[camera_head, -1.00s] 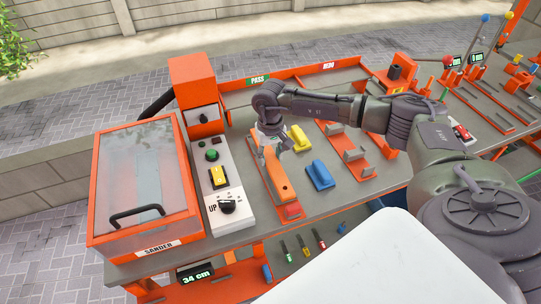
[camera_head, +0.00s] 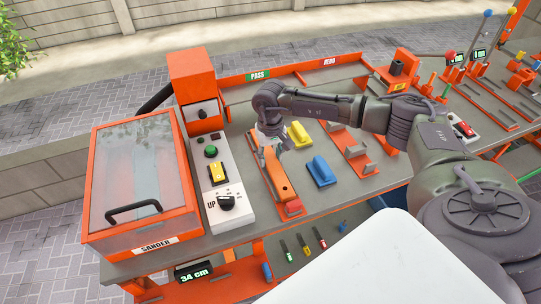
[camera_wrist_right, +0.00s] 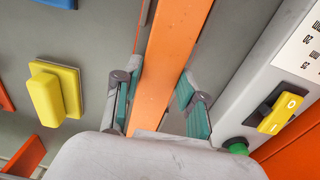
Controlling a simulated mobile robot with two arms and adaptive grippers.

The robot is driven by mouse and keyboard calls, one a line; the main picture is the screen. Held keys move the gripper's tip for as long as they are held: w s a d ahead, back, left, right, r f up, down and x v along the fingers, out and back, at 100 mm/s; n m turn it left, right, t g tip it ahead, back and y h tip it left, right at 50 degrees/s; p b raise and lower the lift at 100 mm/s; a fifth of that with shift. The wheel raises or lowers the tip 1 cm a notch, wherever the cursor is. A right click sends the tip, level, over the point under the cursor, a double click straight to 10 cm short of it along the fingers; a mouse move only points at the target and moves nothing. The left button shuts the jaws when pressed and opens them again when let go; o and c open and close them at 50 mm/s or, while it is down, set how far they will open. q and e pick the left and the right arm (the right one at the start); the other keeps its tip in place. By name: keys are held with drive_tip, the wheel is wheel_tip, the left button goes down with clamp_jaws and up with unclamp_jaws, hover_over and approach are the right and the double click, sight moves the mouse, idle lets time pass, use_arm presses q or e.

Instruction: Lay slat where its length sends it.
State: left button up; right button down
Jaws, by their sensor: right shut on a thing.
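I cannot tell whether the slat rests on the bench or is slightly raised. Two places at the back are labelled PASS (camera_head: 258,76) and REDO (camera_head: 330,61). A display (camera_head: 194,273) below reads 34 cm. My left gripper is not in view.
The sander box (camera_head: 140,185) with its clear lid shut stands left, beside a control panel (camera_head: 216,180). A yellow block (camera_head: 299,134) and a blue block (camera_head: 321,172) sit right of the slat. Orange racks with grey clips (camera_head: 355,152) stand further right.

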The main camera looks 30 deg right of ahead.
drive_tip(key=shift+f, duration=0.3)
drive_tip(key=c, duration=0.6)
unclamp_jaws()
wheel_tip(320, 180, up, 12)
drive_tip(key=shift+r, duration=0.1)
drive_tip(key=shift+s, duration=0.1)
